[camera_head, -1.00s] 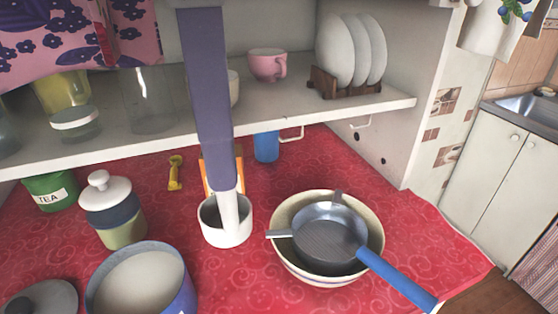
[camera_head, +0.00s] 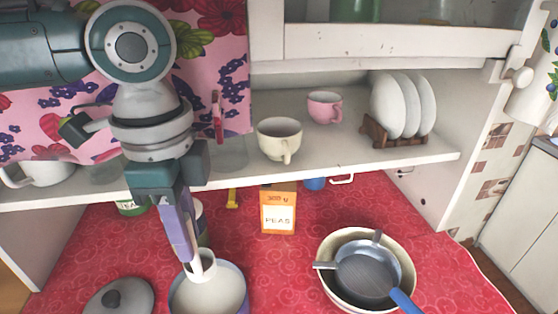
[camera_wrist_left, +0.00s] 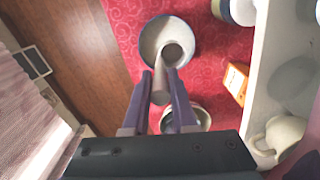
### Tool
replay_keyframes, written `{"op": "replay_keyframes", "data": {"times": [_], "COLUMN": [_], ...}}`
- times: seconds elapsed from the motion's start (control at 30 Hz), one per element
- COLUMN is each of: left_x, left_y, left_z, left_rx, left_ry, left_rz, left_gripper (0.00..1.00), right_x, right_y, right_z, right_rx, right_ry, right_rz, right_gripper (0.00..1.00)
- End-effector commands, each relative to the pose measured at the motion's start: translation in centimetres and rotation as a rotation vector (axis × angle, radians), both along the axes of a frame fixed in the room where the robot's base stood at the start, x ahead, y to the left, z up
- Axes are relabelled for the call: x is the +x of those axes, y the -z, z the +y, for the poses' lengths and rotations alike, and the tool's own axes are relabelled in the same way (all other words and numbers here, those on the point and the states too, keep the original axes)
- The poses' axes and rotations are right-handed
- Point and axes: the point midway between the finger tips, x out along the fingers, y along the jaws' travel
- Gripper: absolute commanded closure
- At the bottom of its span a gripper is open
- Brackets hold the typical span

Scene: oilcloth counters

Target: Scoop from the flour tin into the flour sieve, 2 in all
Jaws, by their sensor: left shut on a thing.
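My left gripper (camera_head: 190,240) comes down from above and is shut on the handle of a white scoop (camera_head: 201,265). The scoop's cup is over or inside the mouth of the flour tin (camera_head: 236,303), a blue tin with pale flour. In the left wrist view the scoop handle (camera_wrist_left: 160,88) runs between the fingers towards the tin (camera_wrist_left: 150,35). I cannot tell whether the scoop holds flour. The flour sieve (camera_head: 368,272), dark mesh with a blue handle, rests on a cream bowl (camera_head: 325,255) to the right. My right gripper is not in view.
A grey lid (camera_head: 118,298) lies left of the tin. Behind stand an orange peas box (camera_head: 278,212), a yellow scoop (camera_head: 232,198) and a green tea tin (camera_head: 131,207). The shelf above holds a cream cup (camera_head: 279,138), a pink cup (camera_head: 324,107) and racked plates (camera_head: 388,104).

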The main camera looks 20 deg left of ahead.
Motion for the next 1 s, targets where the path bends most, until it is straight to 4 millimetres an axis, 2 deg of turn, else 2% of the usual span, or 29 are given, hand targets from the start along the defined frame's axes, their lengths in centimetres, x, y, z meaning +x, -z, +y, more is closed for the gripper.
{"op": "replay_keyframes", "data": {"times": [0.5,1.0], "left_x": [0.0,-0.1], "left_y": [3.6,8.8], "left_z": [0.0,-0.1], "left_rx": [0.000,-0.001], "left_ry": [0.001,-0.001], "left_rz": [-0.001,0.003], "left_gripper": [1.00,1.00], "right_x": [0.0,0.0], "right_y": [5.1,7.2], "right_z": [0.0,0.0], "right_rx": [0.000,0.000], "right_ry": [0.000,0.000], "right_rz": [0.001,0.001], "right_gripper": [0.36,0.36]}}
